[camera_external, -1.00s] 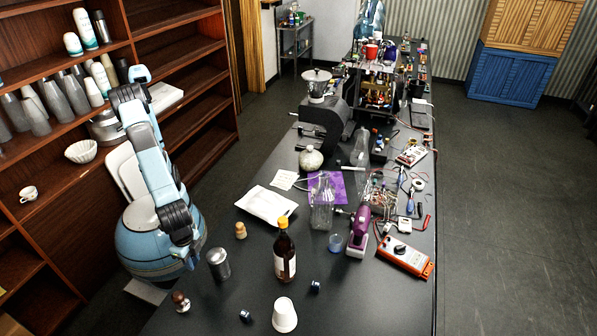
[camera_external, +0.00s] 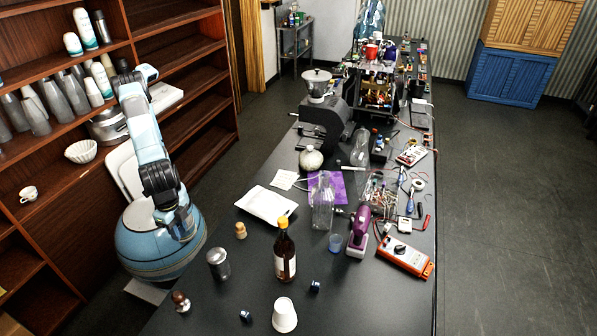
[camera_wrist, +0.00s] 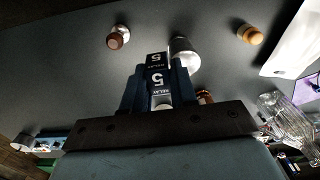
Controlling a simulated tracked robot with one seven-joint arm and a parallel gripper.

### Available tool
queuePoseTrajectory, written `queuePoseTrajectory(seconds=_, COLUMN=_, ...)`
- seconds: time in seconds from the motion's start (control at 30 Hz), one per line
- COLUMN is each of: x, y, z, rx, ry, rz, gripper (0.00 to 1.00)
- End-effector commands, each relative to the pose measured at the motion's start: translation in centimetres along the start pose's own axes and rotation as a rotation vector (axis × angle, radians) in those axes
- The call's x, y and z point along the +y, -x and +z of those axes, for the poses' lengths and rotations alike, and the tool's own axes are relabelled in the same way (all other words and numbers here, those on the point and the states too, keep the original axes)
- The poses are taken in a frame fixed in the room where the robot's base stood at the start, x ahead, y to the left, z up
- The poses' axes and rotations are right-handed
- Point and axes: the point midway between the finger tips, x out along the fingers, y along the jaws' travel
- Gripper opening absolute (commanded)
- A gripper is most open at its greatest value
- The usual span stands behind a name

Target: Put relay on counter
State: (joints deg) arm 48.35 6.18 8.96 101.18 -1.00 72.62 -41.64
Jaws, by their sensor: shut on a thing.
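My gripper (camera_wrist: 160,90) is shut on the relay (camera_wrist: 158,72), a dark block with a white 5 and the word RELAY on it. The relay stands out between the two dark fingers in the wrist view. In the external view my arm hangs beside the counter's left edge, and the relay cannot be made out there. The counter (camera_external: 395,300) is a long black table; its dark top (camera_wrist: 75,80) fills much of the wrist view. I cannot tell how high the relay is held.
A metal shaker (camera_external: 218,264), a small wooden-topped mill (camera_external: 181,301), a cork-topped jar (camera_external: 240,230) and a white tray (camera_external: 267,204) stand near the counter's left side. A brown bottle (camera_external: 285,255) and white cup (camera_external: 285,314) stand further right. Bare counter lies between them.

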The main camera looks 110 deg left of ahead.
Motion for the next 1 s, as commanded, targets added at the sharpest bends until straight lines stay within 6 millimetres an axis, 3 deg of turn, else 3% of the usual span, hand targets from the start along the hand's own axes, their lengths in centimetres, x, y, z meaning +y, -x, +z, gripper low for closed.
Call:
queuePoseTrajectory(seconds=0.03, x=-0.1, y=1.7, z=-0.1, rx=0.004, ry=0.002, rz=0.003, gripper=0.00)
queuePoseTrajectory(seconds=0.27, x=0.0, y=7.1, z=-0.1, rx=0.002, ry=0.002, rz=0.002, gripper=0.00)
queuePoseTrajectory(seconds=0.37, x=-0.5, y=7.2, z=-2.0, rx=-0.001, ry=0.005, rz=-0.002, gripper=0.00)
queuePoseTrajectory(seconds=0.67, x=-3.2, y=7.8, z=-9.7, rx=-0.001, ry=0.004, rz=-0.001, gripper=0.00)
queuePoseTrajectory(seconds=1.0, x=-10.6, y=8.2, z=-21.4, rx=-0.001, ry=-0.006, rz=-0.001, gripper=0.00)
